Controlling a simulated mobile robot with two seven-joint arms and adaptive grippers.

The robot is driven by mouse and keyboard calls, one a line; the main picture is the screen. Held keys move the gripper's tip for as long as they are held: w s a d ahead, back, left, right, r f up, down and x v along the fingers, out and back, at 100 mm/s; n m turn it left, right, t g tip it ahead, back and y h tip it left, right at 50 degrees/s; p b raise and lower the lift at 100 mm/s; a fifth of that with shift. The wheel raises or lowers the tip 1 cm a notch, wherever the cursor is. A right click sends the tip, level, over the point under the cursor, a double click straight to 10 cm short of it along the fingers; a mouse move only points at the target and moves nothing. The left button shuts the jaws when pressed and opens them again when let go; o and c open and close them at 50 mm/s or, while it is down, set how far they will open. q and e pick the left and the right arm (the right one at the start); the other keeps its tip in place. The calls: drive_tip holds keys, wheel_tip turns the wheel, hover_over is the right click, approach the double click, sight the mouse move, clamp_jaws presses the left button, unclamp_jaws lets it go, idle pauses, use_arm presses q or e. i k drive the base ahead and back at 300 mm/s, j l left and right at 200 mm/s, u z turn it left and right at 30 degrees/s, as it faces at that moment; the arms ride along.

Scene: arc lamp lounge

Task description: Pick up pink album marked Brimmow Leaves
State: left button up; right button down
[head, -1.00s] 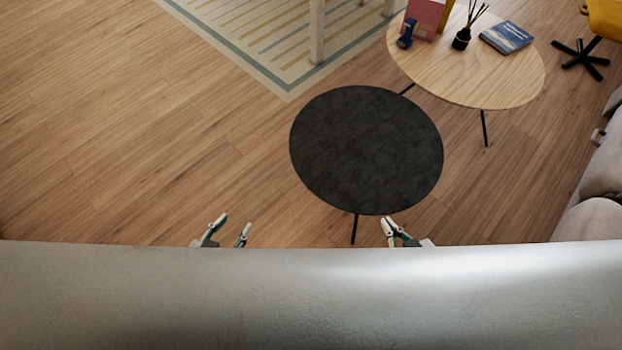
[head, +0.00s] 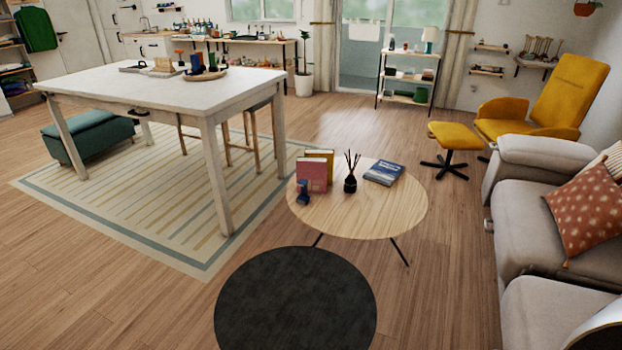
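A pink album (head: 311,174) stands upright on the round wooden coffee table (head: 390,218), near its left side. Its lettering is too small to read. A yellow album (head: 322,155) stands behind it, partly hidden. A small dark blue object (head: 303,193) sits right in front of the pink album and covers part of its lower edge. Neither of my grippers shows in the head view now.
A black reed diffuser (head: 350,182) and a blue book (head: 384,173) are on the same table. A low black round table (head: 296,305) stands in front. A grey sofa (head: 530,245) bounds the right, and a white table (head: 170,92) stands back left. Floor at left front is clear.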

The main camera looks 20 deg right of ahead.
sight(314, 169)
drive_tip(key=i+j+u, duration=0.15)
drive_tip(key=j, duration=0.2)
drive_tip(key=i+j+u, duration=0.15)
drive_tip(key=j, duration=0.2)
drive_tip(key=i+j+u, duration=0.15)
drive_tip(key=j, duration=0.2)
drive_tip(key=i+j+u, duration=0.4)
drive_tip(key=i+j, duration=0.35)
drive_tip(key=i+z, duration=0.2)
drive_tip(key=i, duration=0.25)
drive_tip(key=i+j+z, duration=0.25)
drive_tip(key=i, duration=0.2)
drive_tip(key=i+j+z, duration=0.2)
drive_tip(key=i, duration=0.25)
drive_tip(key=i+z, duration=0.55)
drive_tip(key=z, duration=0.25)
drive_tip(key=i+j+z, duration=0.25)
drive_tip(key=z, duration=0.15)
drive_tip(key=i+j+z, duration=0.15)
drive_tip(key=z, duration=0.3)
drive_tip(key=i+j+z, duration=0.2)
drive_tip(key=z, duration=0.25)
drive_tip(key=i+j+z, duration=0.2)
drive_tip(key=z, duration=0.25)
drive_tip(key=j+z, duration=0.45)
drive_tip(key=i+j+z, duration=0.1)
drive_tip(key=j+z, duration=0.15)
drive_tip(key=z, duration=0.2)
